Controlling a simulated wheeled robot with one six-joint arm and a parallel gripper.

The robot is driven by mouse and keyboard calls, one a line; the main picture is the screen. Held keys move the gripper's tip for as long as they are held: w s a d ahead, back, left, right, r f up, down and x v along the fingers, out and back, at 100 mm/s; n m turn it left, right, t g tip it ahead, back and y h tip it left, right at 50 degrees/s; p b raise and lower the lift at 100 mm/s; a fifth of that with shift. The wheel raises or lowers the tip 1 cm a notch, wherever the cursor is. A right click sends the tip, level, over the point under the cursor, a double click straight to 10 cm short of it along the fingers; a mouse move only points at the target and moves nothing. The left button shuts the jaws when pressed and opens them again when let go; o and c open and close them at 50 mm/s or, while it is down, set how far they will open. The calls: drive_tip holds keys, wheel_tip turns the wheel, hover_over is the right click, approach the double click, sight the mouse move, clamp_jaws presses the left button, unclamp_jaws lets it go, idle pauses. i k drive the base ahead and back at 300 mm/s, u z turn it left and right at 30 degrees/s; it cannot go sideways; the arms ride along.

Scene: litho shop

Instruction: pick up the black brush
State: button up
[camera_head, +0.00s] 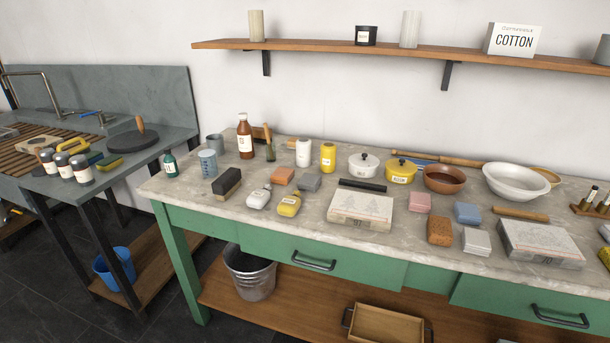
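A black brush-like block (226,184) with a tan lower part lies near the front left of the stone-topped green table (300,226). It stands apart from the things around it. A slim black bar (362,185) lies farther right, behind a printed stone block (361,211); I cannot tell whether it is also a brush. My gripper is not in view.
Behind the black block stand a measuring cup (208,163) and a brown bottle (245,137). A white bottle (259,198) and a yellow one (289,204) lie to its right. A shelf (330,52) runs along the wall above. Bare tabletop lies before the block.

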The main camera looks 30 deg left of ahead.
sight(227, 184)
drive_tip(key=u, duration=2.45)
drive_tip(key=i, duration=1.8)
drive_tip(key=z, duration=0.05)
